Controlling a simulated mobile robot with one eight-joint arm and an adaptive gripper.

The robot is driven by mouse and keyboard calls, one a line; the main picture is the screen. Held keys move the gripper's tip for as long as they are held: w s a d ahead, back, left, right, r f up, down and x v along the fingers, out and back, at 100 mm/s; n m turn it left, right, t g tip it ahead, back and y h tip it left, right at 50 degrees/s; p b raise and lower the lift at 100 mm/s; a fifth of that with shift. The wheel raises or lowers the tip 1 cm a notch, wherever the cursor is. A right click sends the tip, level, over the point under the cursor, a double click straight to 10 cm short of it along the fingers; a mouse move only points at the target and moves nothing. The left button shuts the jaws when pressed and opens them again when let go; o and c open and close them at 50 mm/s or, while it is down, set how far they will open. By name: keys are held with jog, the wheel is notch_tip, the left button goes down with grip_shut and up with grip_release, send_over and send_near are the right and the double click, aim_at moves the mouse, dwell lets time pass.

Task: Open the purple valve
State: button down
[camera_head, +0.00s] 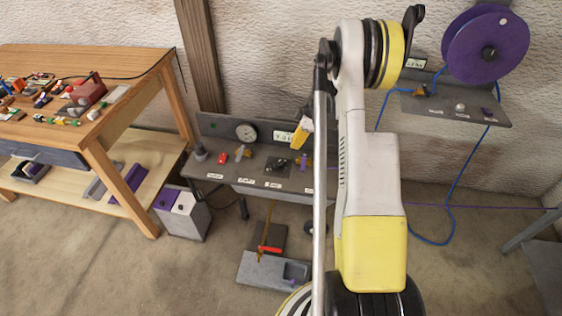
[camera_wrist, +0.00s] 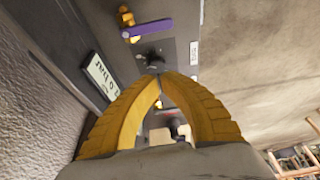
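The purple valve is a brass fitting with a flat purple lever (camera_wrist: 150,29), at the top of the wrist view, off to one side of my fingers. In the head view a small purple piece (camera_head: 304,161) on the grey bench, close below my gripper, appears to be the same valve. My gripper (camera_wrist: 160,77) has yellow fingers whose tips come together, with nothing visible between them. The tips point at a dark round knob (camera_wrist: 155,62) and are apart from the purple lever. In the head view my gripper (camera_head: 301,132) is over the bench, and my arm hides its right part.
The grey bench (camera_head: 215,170) also holds a round gauge (camera_head: 246,131), a red piece (camera_head: 221,158) and a brass fitting (camera_head: 243,152). A wall shelf (camera_head: 460,108) and purple reel (camera_head: 486,45) are at right. A cluttered wooden table (camera_head: 140,85) stands at left.

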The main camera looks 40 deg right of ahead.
aim_at(304, 163)
jog(key=b+x, duration=0.3)
jog(key=x, duration=0.7)
jog(key=shift+s+d+b, duration=0.1)
jog(key=shift+b, duration=0.3)
jog(key=shift+s+d+f+b, duration=0.15)
jog(key=shift+s+d+b, duration=0.2)
jog(key=shift+s+d, duration=0.2)
jog(key=shift+s+d+f+b, duration=0.15)
jog(key=shift+s+d+b, duration=0.2)
jog(key=shift+s+d, duration=0.25)
jog(key=shift+s+r, duration=0.1)
jog(key=shift+s, duration=0.2)
jog(key=shift+d+n, duration=0.15)
jog(key=shift+n, duration=0.15)
jog(key=shift+s, duration=0.2)
